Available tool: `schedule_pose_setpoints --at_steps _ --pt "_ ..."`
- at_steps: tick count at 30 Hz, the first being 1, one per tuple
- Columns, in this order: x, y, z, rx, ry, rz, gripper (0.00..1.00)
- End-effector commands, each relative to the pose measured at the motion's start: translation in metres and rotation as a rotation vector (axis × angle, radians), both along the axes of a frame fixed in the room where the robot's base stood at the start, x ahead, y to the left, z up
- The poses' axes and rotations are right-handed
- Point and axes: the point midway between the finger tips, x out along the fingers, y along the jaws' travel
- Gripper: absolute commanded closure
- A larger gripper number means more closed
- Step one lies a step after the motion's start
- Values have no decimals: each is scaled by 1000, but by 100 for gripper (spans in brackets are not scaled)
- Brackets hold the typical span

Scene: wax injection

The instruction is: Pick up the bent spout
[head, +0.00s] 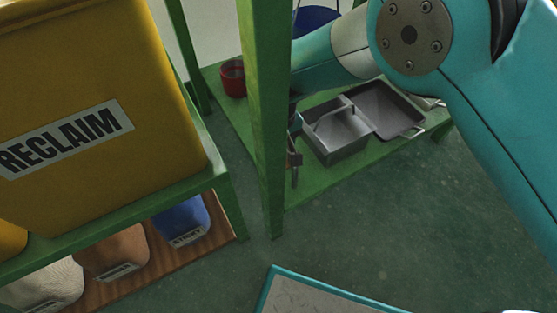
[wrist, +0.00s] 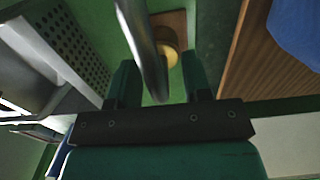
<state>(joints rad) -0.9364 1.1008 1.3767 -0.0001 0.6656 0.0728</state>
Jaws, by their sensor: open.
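A smooth grey curved metal tube, which looks like the bent spout (wrist: 143,42), runs down from the top of the wrist view into the gap between my fingers. My gripper (wrist: 158,64) is open, with one dark green finger on each side of the tube. The tube lies nearer the left finger; I cannot tell whether they touch. In the head view my gripper (head: 294,150) is mostly hidden behind a green post at the shelf's edge, and I cannot make out the spout there.
A yellow round piece (wrist: 170,56) sits on a brown plate behind the tube. A perforated grey metal part (wrist: 70,45) is close on the left. In the head view, grey trays (head: 338,135) and a red pot (head: 232,78) stand on the green shelf. A yellow RECLAIM bin (head: 95,65) stands left.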

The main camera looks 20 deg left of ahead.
Motion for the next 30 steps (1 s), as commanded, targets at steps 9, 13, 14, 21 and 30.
schedule_pose_setpoints --at_steps 9,13,14,21,30 --pt "0 1 -5 2 -1 0 67" --pt "0 1 -5 2 -1 0 97" --pt "0 1 -5 2 -1 0 100" --pt "0 1 -5 2 -1 1 100" --pt "0 1 12 2 -1 0 100"
